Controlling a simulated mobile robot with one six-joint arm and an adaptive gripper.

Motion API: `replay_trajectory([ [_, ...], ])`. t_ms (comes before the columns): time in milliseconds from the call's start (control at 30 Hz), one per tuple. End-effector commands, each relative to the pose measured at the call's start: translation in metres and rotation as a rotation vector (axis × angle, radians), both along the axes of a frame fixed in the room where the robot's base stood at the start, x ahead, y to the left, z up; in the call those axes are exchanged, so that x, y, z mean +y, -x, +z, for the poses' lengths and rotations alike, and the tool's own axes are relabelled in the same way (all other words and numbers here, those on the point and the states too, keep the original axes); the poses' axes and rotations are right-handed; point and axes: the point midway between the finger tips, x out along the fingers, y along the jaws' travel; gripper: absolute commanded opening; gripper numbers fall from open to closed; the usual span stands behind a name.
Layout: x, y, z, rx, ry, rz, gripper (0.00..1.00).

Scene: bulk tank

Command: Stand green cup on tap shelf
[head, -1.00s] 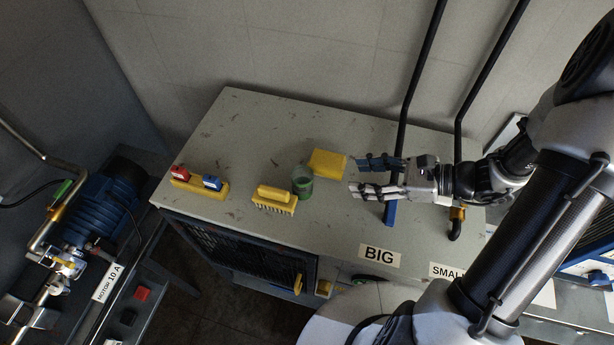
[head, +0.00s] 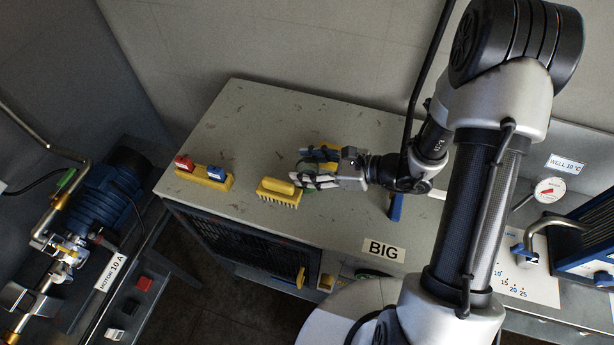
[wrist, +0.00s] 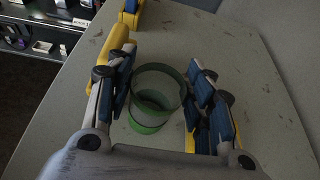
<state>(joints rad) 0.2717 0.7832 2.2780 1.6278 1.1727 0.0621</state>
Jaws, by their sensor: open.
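The green cup (wrist: 152,112) is see-through with green bands and stands on the grey cabinet top. In the wrist view it lies between the two fingers of my gripper (wrist: 160,82), with a gap to the right finger; contact with the left finger is hard to tell. In the head view my open gripper (head: 309,168) reaches left, low over the cabinet top, and largely hides the cup. A chrome tap (head: 548,228) is at the right of the head view. I cannot make out its shelf clearly.
A yellow brush (head: 278,192) lies close left of my gripper. A yellow block (head: 330,146) is just behind it, partly hidden. A yellow holder with red and blue pieces (head: 204,174) sits further left.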

Motion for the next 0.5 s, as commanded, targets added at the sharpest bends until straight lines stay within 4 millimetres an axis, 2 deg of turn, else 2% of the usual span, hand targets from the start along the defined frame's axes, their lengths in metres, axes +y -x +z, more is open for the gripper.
replay_trajectory([
  [100, 0.0078, -0.0029, -0.0040, -0.001, 0.000, 0.000, 0.48],
  [333, 0.0084, -0.0034, -0.0041, -0.001, 0.000, -0.001, 0.48],
  [500, 0.0082, -0.0032, -0.0040, -0.001, 0.000, -0.001, 0.37],
])
